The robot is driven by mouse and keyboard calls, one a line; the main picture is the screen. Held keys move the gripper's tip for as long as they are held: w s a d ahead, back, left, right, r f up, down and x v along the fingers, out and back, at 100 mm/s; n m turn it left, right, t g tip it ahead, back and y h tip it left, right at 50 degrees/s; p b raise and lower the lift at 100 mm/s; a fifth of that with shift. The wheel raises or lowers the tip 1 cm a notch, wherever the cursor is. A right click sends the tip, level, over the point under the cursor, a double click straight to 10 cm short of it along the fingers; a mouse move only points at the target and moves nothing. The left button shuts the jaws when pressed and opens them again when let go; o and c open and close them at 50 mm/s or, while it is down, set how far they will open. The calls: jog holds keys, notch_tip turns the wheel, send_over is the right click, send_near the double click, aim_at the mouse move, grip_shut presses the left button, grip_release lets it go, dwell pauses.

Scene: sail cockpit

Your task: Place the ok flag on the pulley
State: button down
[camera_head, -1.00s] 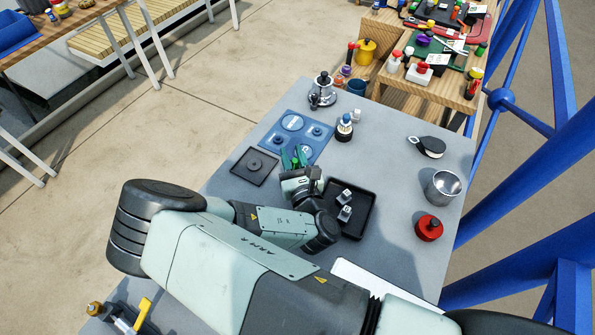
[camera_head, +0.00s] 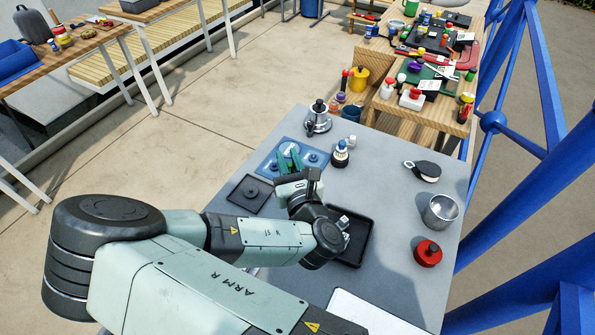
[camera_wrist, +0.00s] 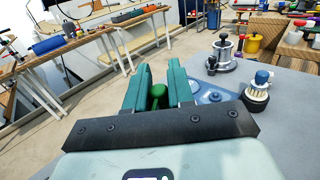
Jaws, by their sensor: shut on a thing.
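My gripper (camera_head: 289,157) is over the blue mat near the table's far left edge. Its green fingers (camera_wrist: 160,72) are shut on a small green round-topped piece (camera_wrist: 158,92), which seems to be the ok flag. Its lower part is hidden by the gripper, and no marking on it can be read.
A blue mat (camera_head: 265,163) with round pieces lies below my gripper. A metal cup (camera_head: 440,211), a red canister (camera_head: 428,253) and a black tray (camera_head: 361,251) are nearer. The table between bottle and pulley is clear.

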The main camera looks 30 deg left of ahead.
jog(key=shift+w+r, duration=0.1)
jog(key=shift+r, duration=0.6)
jog(key=w+d+m+t+h, duration=0.2)
jog(key=w+d, duration=0.4)
jog(key=w, duration=0.2)
jog(key=w+d+m+t+h, duration=0.1)
jog(key=w+d+m+h, duration=0.1)
jog(key=w+d, duration=0.5)
jog(key=w+d+r+m+t+h, duration=0.1)
jog(key=w+d+r+m+h, duration=0.1)
jog(key=w+d, duration=0.55)
jog(key=w+d+r+m+h, duration=0.1)
jog(key=w+d+h, duration=0.2)
jog(key=w+d, duration=0.45)
jog(key=shift+s+d+f, duration=0.15)
jog(key=shift+d+f, duration=0.2)
jog(key=shift+f, duration=1.3)
jog(key=shift+s+d+f, duration=0.15)
jog(key=shift+d+f, duration=0.2)
jog(key=shift+f, duration=1.3)
jog(key=shift+s+d+f, duration=0.15)
jog(key=shift+d+f, duration=0.2)
jog(key=shift+f, duration=1.3)
jog(key=shift+f, duration=0.1)
jog(key=c, duration=1)
grip_release()
